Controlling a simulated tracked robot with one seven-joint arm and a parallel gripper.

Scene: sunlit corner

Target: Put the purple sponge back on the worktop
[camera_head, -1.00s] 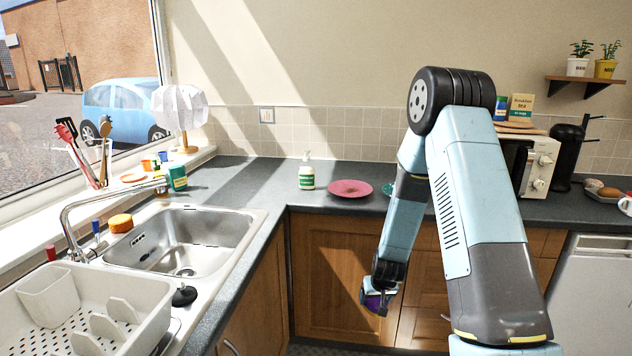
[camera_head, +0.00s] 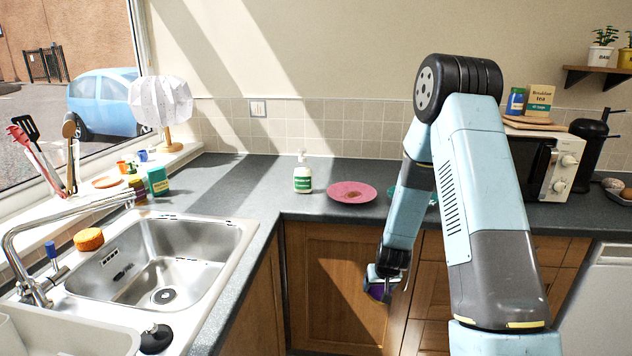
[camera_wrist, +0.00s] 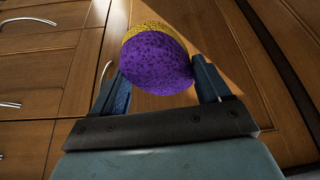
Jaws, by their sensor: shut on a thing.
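The purple sponge (camera_wrist: 157,62) has a yellow layer on one side. In the wrist view it sits between the two fingers of my gripper (camera_wrist: 158,85), which is shut on it. In the head view the gripper (camera_head: 381,286) hangs low in front of the wooden cupboard doors, below the worktop's front edge, and only a little of the purple sponge (camera_head: 377,292) shows. The grey worktop (camera_head: 250,188) runs along the back wall and around the sink.
A pink plate (camera_head: 351,192) and a soap bottle (camera_head: 302,174) stand on the worktop. A microwave (camera_head: 545,166) stands at right. Worktop left of the bottle is clear.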

